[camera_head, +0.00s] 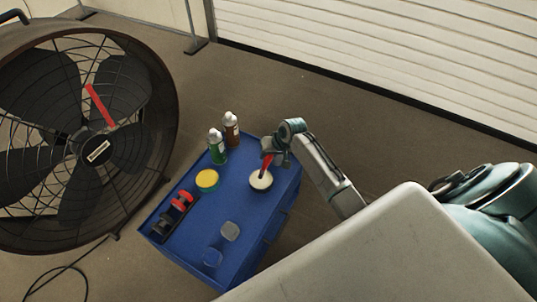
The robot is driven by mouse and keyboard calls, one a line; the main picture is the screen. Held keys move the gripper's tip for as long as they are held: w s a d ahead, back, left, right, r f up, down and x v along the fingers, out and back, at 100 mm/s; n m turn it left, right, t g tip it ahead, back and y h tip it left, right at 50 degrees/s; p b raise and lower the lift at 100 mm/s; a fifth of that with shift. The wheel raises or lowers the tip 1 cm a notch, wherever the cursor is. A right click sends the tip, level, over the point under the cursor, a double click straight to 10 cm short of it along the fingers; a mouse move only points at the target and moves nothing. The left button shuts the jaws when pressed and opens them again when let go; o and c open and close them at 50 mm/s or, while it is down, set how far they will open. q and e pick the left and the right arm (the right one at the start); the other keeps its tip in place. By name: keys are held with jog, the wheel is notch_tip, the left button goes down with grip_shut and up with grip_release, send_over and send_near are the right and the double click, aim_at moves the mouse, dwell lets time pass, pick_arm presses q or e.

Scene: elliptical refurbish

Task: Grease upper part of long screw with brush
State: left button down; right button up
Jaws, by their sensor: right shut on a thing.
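My right gripper (273,153) is shut on a brush with a red handle (265,166), above the right side of the blue cart. The brush points down into a round dish of white grease (261,180). Its lower end is at the white surface, and I cannot tell how deep it sits. I cannot make out a long screw in this view. My left gripper is not in view.
The blue cart top (186,236) also holds a green bottle (217,150), a brown bottle (231,131), a yellow-topped round tin (207,180), red-and-black items (181,200) and clear containers (229,231). A large fan (97,152) stands left.

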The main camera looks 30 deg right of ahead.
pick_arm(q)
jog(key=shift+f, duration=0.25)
pick_arm(e)
jog(key=shift+f, duration=0.65)
dwell(0.6)
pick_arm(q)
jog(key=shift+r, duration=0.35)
pick_arm(e)
jog(key=shift+s+f, duration=0.1)
dwell(1.8)
